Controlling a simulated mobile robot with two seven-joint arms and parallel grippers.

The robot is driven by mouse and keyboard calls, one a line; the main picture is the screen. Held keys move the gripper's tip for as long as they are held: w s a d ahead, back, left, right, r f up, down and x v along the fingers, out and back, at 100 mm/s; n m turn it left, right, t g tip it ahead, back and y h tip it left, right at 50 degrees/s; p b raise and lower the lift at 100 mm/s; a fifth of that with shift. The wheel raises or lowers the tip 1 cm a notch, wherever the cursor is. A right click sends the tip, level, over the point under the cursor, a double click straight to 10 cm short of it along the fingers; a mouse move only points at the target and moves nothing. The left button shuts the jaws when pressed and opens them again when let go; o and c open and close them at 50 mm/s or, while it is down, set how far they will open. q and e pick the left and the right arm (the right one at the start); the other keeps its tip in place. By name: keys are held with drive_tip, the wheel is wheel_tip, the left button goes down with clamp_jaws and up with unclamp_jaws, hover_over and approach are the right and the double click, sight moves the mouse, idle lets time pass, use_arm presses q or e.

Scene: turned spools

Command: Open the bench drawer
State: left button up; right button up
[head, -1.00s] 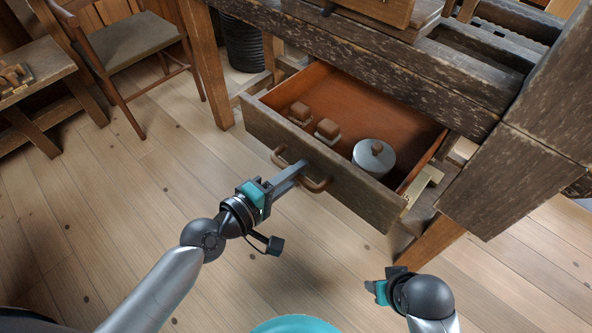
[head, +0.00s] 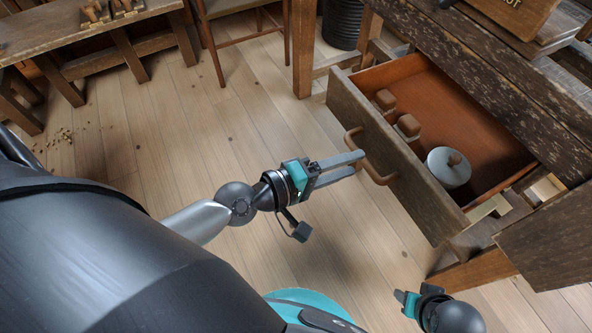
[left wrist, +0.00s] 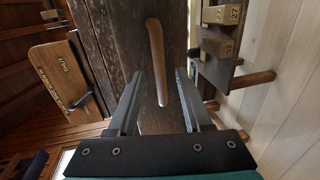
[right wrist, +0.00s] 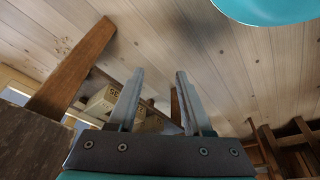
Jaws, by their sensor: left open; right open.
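The bench drawer (head: 415,190) stands well out from the bench, its reddish inside showing. Its front carries a curved wooden handle (head: 371,168). My left gripper (head: 358,162) is open at the handle, its fingertips close to the bar; whether they touch it is unclear. In the left wrist view the handle (left wrist: 156,55) runs lengthwise, its near end between the open, spread fingers (left wrist: 158,78). Inside the drawer are two small wooden-topped pieces and a grey lidded pot (head: 448,170) with a wooden knob. My right gripper (head: 404,298) is open and empty, low in front of the bench.
The worn bench (head: 500,90) stands behind the drawer, with a bench leg (head: 303,50) at its left. A dark ribbed bin (head: 342,25) is under it. A low table (head: 85,35) and a chair are at the back left. The plank floor (head: 180,130) before the drawer is largely clear.

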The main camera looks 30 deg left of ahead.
use_arm(q)
drive_tip(key=b+v, duration=0.1)
drive_tip(key=v, duration=1)
use_arm(e)
drive_tip(key=r, duration=0.1)
drive_tip(key=w+r, duration=0.1)
drive_tip(key=r, duration=0.1)
drive_tip(key=shift+t, duration=0.3)
drive_tip(key=shift+r, duration=0.1)
